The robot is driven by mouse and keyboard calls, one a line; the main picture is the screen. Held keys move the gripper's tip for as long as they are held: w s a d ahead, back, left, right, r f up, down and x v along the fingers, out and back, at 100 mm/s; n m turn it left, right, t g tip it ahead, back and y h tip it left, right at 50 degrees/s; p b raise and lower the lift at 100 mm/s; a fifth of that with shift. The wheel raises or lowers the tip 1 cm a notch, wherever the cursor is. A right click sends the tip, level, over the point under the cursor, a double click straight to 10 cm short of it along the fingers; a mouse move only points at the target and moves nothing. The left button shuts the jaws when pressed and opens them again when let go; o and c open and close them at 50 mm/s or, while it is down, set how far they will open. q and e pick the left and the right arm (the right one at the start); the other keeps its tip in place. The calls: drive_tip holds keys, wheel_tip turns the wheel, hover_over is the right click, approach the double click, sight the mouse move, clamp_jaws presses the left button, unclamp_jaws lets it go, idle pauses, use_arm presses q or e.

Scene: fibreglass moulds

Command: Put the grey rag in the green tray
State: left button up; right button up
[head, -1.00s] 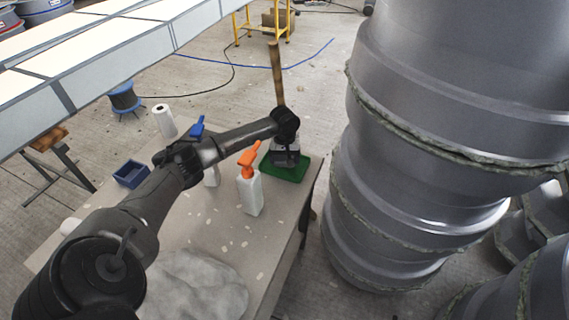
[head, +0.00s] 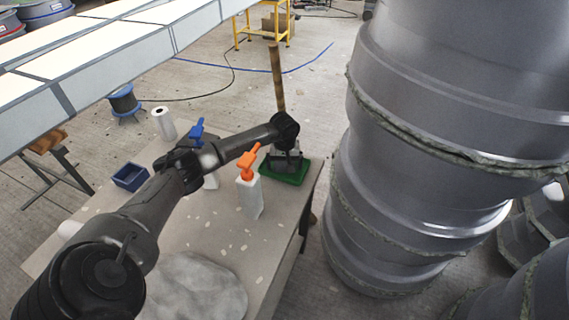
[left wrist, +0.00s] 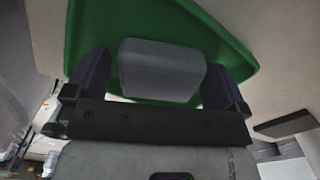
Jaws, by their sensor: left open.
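The green tray (head: 298,179) sits near the far right corner of the table in the head view, partly hidden by my left gripper (head: 284,168). In the left wrist view the tray's green surface (left wrist: 205,20) fills the upper middle. The grey rag (left wrist: 160,70), a folded block, shows against the tray between the two fingers of my left gripper (left wrist: 157,82). The fingers are apart, with green showing between each finger and the rag. I cannot tell whether the rag rests fully on the tray floor. My right gripper is in neither view.
An orange-topped spray bottle (head: 250,192) stands close to the left forearm. A blue-topped bottle (head: 197,132), a white roll (head: 164,123) and a blue bin (head: 130,176) stand further left. Large grey moulds (head: 420,150) rise right of the table.

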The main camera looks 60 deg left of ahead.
sight(285, 163)
use_arm(q)
wheel_tip(285, 163, up, 12)
drive_tip(key=p, duration=0.7)
drive_tip(key=shift+r+p, duration=0.15)
drive_tip(key=shift+p, duration=0.25)
